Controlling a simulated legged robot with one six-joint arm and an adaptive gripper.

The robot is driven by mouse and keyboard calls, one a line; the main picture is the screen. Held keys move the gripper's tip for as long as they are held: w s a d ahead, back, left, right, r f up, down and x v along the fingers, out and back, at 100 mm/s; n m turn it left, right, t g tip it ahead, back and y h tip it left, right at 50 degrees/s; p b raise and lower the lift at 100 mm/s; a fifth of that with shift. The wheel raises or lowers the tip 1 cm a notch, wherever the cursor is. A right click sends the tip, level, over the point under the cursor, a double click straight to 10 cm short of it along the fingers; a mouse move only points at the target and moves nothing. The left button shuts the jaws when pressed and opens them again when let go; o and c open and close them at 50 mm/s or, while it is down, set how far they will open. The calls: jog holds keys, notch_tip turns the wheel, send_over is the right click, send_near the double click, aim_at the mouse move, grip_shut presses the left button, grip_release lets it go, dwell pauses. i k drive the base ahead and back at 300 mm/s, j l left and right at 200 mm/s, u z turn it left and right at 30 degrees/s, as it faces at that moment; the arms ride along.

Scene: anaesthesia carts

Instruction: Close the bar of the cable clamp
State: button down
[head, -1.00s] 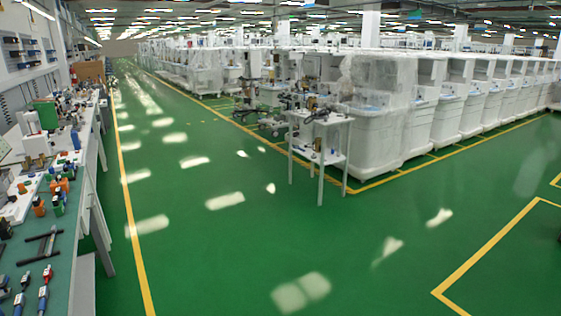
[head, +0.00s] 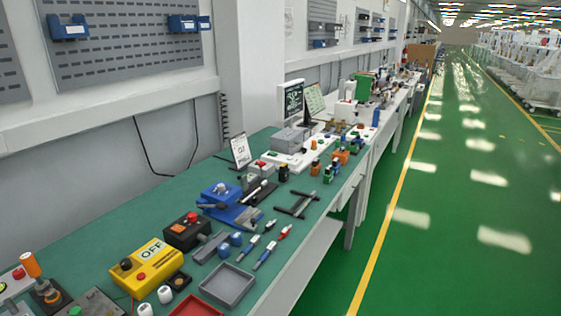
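I cannot tell for certain which thing on the green-topped bench (head: 120,215) is the cable clamp. A blue fixture (head: 222,193) with a round metal knob and grey and black parts sits in the middle of the bench. Just behind it, a pale bar (head: 257,190) lies slanted over a dark base. A black H-shaped frame (head: 297,205) lies flat to the right. At the lower left, an orange-handled lever (head: 31,266) stands tilted up from a dark base. My gripper is not in view.
A yellow box marked OFF (head: 150,267), a black box with a red button (head: 186,231), a grey tray (head: 227,285) and several cable connectors (head: 264,256) crowd the bench. The green floor aisle (head: 450,265) to the right is clear.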

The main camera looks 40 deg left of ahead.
aim_at(245, 186)
jog(key=i+j+u, duration=0.1)
jog(key=i+u, duration=0.25)
jog(key=i, duration=0.4)
jog(key=i+l+u, duration=0.15)
jog(key=i+u, duration=0.15)
jog(key=i, duration=0.4)
jog(key=i+u, duration=0.4)
jog(key=i+l+u, duration=0.15)
jog(key=i+u, duration=0.25)
jog(key=i+l+u, duration=0.4)
jog(key=i+j+u, duration=0.15)
jog(key=u, duration=0.35)
jog(key=i+u, duration=0.3)
jog(key=u, duration=0.15)
jog(key=i+u, duration=0.3)
jog(key=u, duration=0.2)
